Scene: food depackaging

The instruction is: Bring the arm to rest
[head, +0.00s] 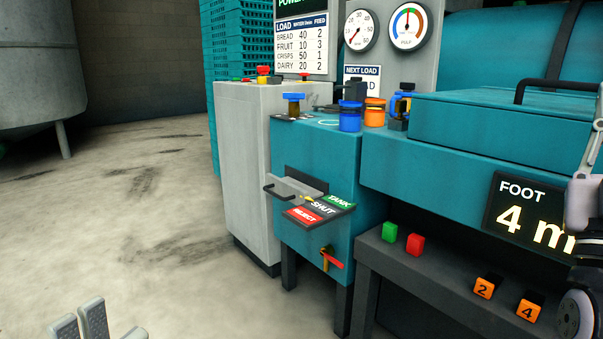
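My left gripper (105,326) shows at the bottom left edge, cut off by the frame. Its grey fingers point up and stand apart, with nothing seen between them. It is over the bare floor, well clear of the machine. Part of my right arm (584,205) shows at the right edge, in front of the teal machine and the FOOT display. Its gripper is out of the frame, so its state is hidden.
A teal machine (300,165) with a handle, a TANK/SHUT/REJECT plate (321,209) and a red-yellow valve (331,259) stands centre. A dark ledge (430,270) holds green, red and numbered orange blocks. A grey tank (38,65) is far left. The concrete floor (120,220) is open.

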